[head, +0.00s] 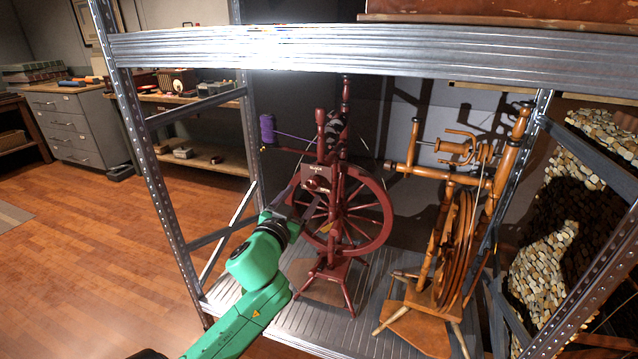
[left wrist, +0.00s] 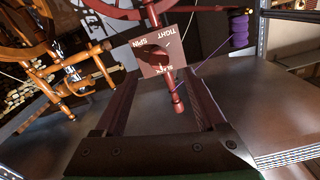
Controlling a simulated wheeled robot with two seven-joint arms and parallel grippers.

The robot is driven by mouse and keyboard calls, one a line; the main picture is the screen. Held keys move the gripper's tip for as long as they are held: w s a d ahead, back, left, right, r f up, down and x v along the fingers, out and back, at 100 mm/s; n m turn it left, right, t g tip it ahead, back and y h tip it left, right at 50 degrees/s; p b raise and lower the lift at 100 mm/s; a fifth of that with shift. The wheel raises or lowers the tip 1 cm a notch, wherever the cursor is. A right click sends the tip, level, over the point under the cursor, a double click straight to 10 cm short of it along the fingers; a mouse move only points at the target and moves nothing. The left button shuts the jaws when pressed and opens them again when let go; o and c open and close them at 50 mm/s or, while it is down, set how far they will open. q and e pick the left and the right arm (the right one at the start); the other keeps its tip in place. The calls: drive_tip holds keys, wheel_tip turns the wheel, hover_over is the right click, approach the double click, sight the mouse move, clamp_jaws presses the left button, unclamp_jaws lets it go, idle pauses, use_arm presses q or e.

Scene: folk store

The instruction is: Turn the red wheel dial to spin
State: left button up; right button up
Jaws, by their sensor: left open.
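The dark red spinning wheel (head: 345,210) stands on the metal shelf, with a labelled dial plate (head: 316,172) on its near side. In the left wrist view the red dial plate (left wrist: 163,58) reads TIGHT, SPIN and SLACK. A dark shape covers its middle, and I cannot tell the dial's setting. A turned red peg (left wrist: 177,100) hangs below the plate. My left gripper (head: 304,202) reaches in front of the wheel, open, with its two fingers (left wrist: 165,98) apart. The peg shows between them, and the plate shows beyond. I see no finger clearly touching the dial. My right gripper is out of view.
A light-brown spinning wheel (head: 455,230) stands to the right on the same shelf (head: 300,325). Purple yarn (head: 267,129) sits on a spool at the red wheel's left. A metal shelf beam (head: 350,50) crosses above, and a perforated post (head: 165,190) stands left.

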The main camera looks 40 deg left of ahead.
sight(311, 184)
use_arm(q)
drive_tip(key=x, duration=0.7)
drive_tip(key=shift+w, duration=0.25)
drive_tip(key=shift+w+a, duration=0.15)
drive_tip(key=shift+w, duration=0.15)
drive_tip(key=shift+c, duration=0.6)
clamp_jaws()
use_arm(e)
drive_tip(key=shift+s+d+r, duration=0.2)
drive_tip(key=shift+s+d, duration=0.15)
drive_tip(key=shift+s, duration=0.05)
